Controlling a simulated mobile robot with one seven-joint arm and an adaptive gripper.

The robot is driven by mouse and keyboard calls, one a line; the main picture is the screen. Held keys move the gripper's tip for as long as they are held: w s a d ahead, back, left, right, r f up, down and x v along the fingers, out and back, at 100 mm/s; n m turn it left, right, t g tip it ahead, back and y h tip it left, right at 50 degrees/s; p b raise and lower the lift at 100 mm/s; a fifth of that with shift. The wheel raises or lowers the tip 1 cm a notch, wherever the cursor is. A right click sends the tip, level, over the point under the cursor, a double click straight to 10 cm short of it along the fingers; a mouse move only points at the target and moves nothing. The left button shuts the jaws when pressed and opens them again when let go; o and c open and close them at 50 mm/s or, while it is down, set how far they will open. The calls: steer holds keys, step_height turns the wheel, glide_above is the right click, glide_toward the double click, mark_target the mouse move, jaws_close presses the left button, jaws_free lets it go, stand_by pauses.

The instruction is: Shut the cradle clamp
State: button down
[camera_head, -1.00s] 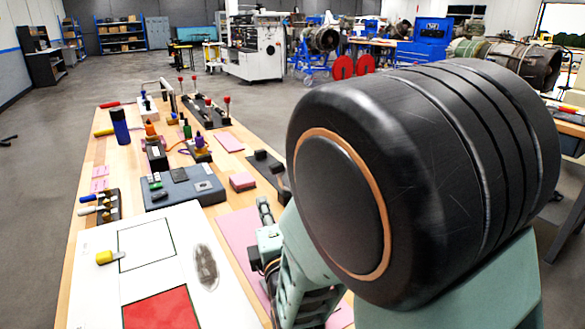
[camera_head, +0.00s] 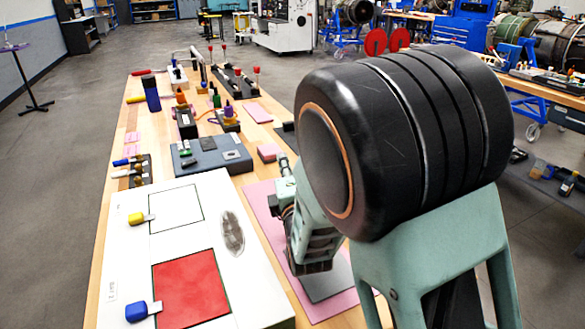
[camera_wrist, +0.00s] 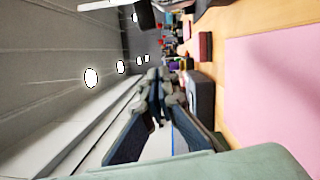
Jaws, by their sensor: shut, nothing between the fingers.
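My gripper (camera_wrist: 158,78) reaches forward in the wrist view, its dark fingers meeting at the tips with nothing between them. In the head view, its end (camera_head: 286,166) shows small above the table, beside my large arm. I cannot identify the cradle clamp for sure. In the wrist view, a black part (camera_wrist: 146,13) with a pale bar shows at the top edge, apart from the fingers and partly cut off. In the head view, a dark plate (camera_head: 285,128) lies on the table just beyond my gripper, mostly hidden behind my arm.
A grey-blue box (camera_head: 211,158), a pink block (camera_head: 269,152) and a pink mat (camera_head: 262,200) lie near my gripper. A white board (camera_head: 130,260) with a red square fills the near left. Red-handled clamps (camera_head: 238,90) stand at the back. Floor shows left of the table.

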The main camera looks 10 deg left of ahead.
steer(key=shift+w+d+r, duration=0.15)
steer(key=shift+w+d, duration=0.2)
steer(key=shift+w, duration=0.5)
steer(key=shift+w+d+r, duration=0.15)
steer(key=shift+w+d, duration=0.2)
steer(key=shift+w, duration=0.45)
steer(key=shift+w+d+r, duration=0.15)
steer(key=shift+w+d, duration=0.2)
steer(key=shift+w, duration=0.5)
steer(key=shift+w, duration=0.1)
steer(key=shift+d+r+m, duration=0.15)
steer(key=shift+r+m, duration=0.05)
steer(key=shift+m, duration=0.1)
